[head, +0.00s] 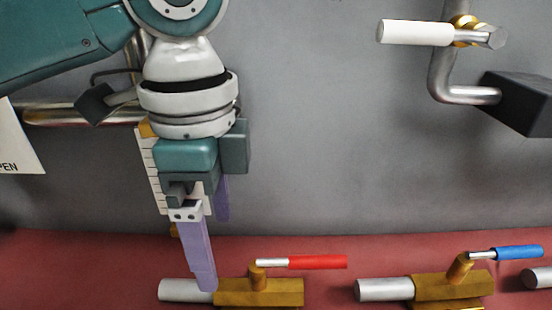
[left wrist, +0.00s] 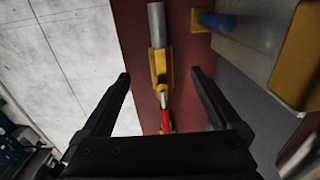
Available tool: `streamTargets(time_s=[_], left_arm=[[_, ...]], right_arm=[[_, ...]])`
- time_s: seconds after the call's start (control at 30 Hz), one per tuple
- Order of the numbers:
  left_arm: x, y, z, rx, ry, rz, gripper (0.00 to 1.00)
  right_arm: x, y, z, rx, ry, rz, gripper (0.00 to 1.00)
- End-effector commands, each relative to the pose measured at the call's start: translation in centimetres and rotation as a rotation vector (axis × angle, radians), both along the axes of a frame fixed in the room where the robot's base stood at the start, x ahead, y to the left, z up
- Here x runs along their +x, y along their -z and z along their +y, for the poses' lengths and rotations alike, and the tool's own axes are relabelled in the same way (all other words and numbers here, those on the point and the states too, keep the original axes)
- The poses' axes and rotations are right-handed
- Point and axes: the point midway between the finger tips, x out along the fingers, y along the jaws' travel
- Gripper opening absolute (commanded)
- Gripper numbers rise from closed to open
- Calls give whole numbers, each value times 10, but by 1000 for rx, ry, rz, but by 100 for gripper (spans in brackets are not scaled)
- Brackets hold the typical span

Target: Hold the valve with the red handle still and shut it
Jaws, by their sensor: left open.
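The valve with the red handle has a brass body (head: 258,291) and a grey pipe end (head: 183,290), low on the red surface. Its red handle (head: 318,262) points right, roughly along the body. My left gripper (head: 213,252) is open and points down; its near finger overlaps the pipe end in the head view. In the left wrist view the brass body (left wrist: 158,66) and red handle (left wrist: 166,122) lie in the gap between the spread fingers of my left gripper (left wrist: 158,76). I see no contact. My right gripper is not in view.
A similar valve with a blue handle (head: 520,252) lies to the right on the red surface (head: 120,265). A white-handled valve (head: 415,32) is on the wall pipe at upper right, near a dark block (head: 515,103). A sign (head: 20,145) is at left.

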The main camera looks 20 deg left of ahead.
Motion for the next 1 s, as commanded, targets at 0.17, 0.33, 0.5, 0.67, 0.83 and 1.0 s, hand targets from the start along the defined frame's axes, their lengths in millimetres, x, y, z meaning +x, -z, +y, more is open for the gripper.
streamTargets(time_s=[0.17, 0.33, 0.5, 0.67, 0.83, 1.0], left_arm=[[-1, 45, 0, 1, 0, 3, 98], [-1, 79, 0, 0, 0, 1, 98], [-1, 102, 0, -1, 2, -1, 98], [0, 111, -1, 0, 2, -2, 98], [0, 112, 0, -1, 2, -2, 98], [0, 112, 0, 0, 2, -2, 93]], right_arm=[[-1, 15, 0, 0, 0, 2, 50], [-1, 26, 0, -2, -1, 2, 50], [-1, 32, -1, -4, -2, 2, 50], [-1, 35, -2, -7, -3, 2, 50], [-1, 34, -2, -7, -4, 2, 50], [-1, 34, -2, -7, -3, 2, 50]])
